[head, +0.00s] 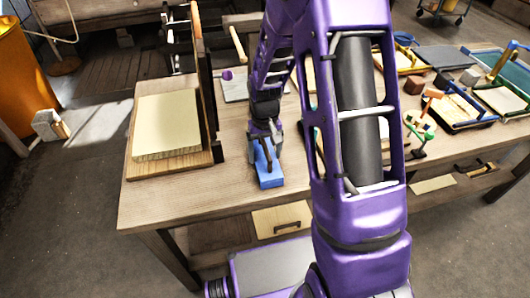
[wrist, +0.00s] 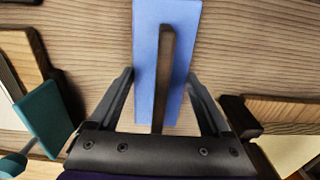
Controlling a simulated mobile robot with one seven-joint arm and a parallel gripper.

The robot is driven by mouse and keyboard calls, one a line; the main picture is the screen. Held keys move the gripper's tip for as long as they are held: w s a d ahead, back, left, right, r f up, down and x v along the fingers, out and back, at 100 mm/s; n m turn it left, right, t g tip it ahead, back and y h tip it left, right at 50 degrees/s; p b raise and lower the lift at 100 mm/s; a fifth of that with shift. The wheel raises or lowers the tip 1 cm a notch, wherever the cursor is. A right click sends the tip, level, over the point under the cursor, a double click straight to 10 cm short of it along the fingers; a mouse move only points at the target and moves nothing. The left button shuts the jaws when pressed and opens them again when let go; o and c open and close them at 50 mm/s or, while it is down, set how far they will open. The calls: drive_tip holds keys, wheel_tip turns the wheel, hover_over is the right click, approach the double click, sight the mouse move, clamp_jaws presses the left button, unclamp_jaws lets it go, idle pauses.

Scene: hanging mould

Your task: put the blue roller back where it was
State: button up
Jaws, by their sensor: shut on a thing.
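A blue piece (head: 270,181) is at the end of my gripper (head: 262,150), low over the front middle of the bench. In the wrist view the blue piece (wrist: 147,60) is a flat, long block with a brown bar standing along its middle. It looks flat rather than round, so I cannot confirm it is a roller. My gripper (wrist: 163,75) is shut on it, with one dark finger at each long side. I cannot tell whether it touches the bench.
A wooden board with a pale slab (head: 168,125) lies to the left, beside a dark upright frame (head: 207,85). A teal tool (wrist: 45,115) shows left in the wrist view. Several trays and tools crowd the bench's right side. The bench top (head: 200,202) in front is clear.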

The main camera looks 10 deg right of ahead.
drive_tip(key=shift+f+b, duration=0.3)
drive_tip(key=shift+f, duration=0.05)
drive_tip(key=shift+s+f, duration=0.1)
drive_tip(key=shift+f, duration=0.2)
clamp_jaws()
drive_tip(key=o, duration=1.1)
unclamp_jaws()
drive_tip(key=shift+f, duration=0.1)
drive_tip(key=shift+r, duration=0.25)
wheel_tip(320, 180, up, 13)
drive_tip(key=shift+r+p, duration=0.1)
drive_tip(key=shift+p, duration=0.85)
